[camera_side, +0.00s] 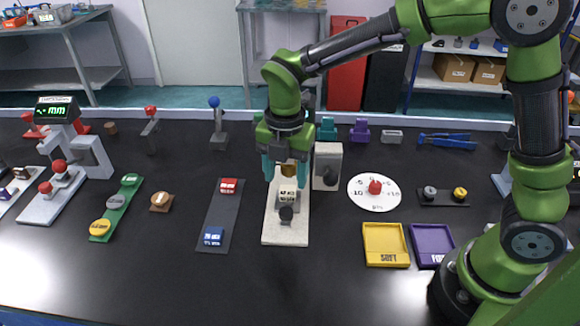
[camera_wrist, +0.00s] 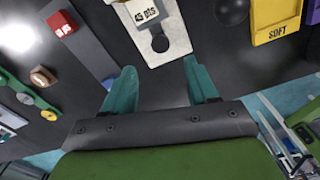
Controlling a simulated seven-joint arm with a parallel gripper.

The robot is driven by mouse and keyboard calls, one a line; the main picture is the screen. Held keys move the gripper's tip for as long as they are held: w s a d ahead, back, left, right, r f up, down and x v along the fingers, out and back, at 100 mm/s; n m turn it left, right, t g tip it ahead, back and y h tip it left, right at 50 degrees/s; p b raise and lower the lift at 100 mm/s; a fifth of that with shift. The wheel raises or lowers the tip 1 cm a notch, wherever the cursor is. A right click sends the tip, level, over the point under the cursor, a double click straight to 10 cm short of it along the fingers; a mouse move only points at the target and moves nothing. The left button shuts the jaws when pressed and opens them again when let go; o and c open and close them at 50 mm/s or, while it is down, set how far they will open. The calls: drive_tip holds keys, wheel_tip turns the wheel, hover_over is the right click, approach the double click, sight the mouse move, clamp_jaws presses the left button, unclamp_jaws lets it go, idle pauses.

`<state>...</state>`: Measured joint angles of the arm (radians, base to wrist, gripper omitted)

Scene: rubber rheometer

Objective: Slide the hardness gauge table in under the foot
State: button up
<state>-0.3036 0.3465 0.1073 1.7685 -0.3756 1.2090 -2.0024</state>
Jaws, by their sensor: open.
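The hardness gauge has a pale base plate (camera_side: 286,236), with a grey sliding table bearing a black knob (camera_side: 286,214) near its front end. In the wrist view, the black knob (camera_wrist: 160,43) and pale base (camera_wrist: 178,38) lie beyond my open, empty fingers (camera_wrist: 160,66).
A grey block with a dark knob (camera_side: 327,165) stands close right of the gauge. A dark strip with red and blue blocks (camera_side: 222,214) lies to the left. Yellow SOFT (camera_side: 386,228) and purple trays (camera_side: 431,234) lie to the right. The front of the table is clear.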

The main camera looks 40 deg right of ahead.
sight(288, 196)
wheel_tip(288, 196, down, 10)
drive_tip(key=shift+r, duration=0.2)
drive_tip(key=shift+c, duration=0.3)
clamp_jaws()
drive_tip(key=shift+w+d, duration=1.4)
drive_tip(key=shift+d, duration=0.05)
